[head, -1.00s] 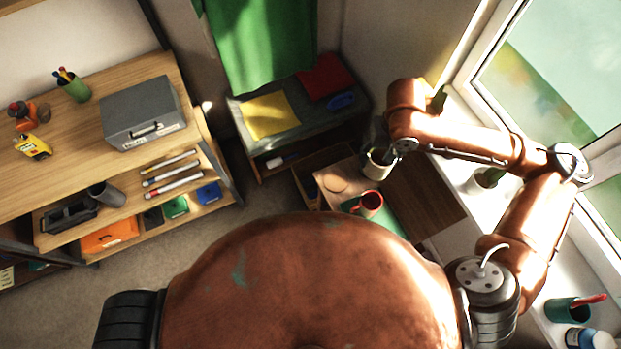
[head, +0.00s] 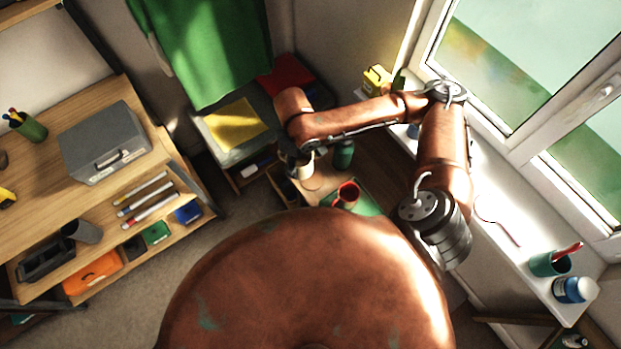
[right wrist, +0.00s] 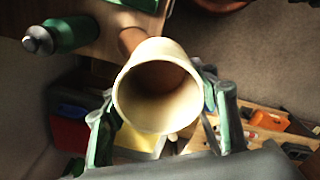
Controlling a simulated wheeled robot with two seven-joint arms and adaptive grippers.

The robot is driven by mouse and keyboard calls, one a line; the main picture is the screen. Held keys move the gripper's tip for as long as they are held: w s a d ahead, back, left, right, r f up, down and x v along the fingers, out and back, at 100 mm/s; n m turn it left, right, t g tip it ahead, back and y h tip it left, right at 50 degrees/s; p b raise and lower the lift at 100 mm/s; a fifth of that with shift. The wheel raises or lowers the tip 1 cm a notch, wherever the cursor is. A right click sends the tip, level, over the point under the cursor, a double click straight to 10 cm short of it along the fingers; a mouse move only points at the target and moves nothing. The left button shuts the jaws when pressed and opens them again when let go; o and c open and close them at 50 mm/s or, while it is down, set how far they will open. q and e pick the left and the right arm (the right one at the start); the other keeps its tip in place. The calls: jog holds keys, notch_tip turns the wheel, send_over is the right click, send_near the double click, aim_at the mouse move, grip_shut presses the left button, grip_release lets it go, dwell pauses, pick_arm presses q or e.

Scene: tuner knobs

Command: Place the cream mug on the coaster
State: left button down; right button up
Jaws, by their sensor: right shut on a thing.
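The cream mug (head: 306,170) is held in my right gripper (head: 298,157) over the small wooden table. In the right wrist view the mug (right wrist: 156,92) sits between the two green fingers of the right gripper (right wrist: 157,98), with its open mouth facing the camera. The round brown coaster (right wrist: 131,39) shows partly behind the mug there, most of it hidden. The mug looks close to the coaster, but I cannot tell its height above it. My left gripper is in neither view.
On the same table stand a red mug (head: 347,194) on a green mat (head: 369,208) and a green bottle (head: 343,154). Shelves (head: 160,235) are at the left. The white windowsill (head: 505,235) with a teal cup (head: 550,262) is at the right.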

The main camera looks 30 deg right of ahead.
jog(key=s+a+f+n, duration=0.2)
jog(key=s+f+n, duration=0.4)
jog(key=f+n, duration=0.65)
jog(key=n, duration=0.4)
send_near(311, 180)
jog(key=shift+s+a, duration=0.15)
jog(key=shift+s, duration=0.2)
jog(key=shift+w+d+f, duration=0.3)
jog(key=shift+w+f, duration=0.05)
jog(key=shift+f, duration=0.25)
jog(key=shift+f+b, duration=0.35)
jog(key=shift+f, duration=1.15)
jog(key=shift+f, duration=0.1)
jog(key=o, duration=1.5)
jog(key=shift+o, duration=0.2)
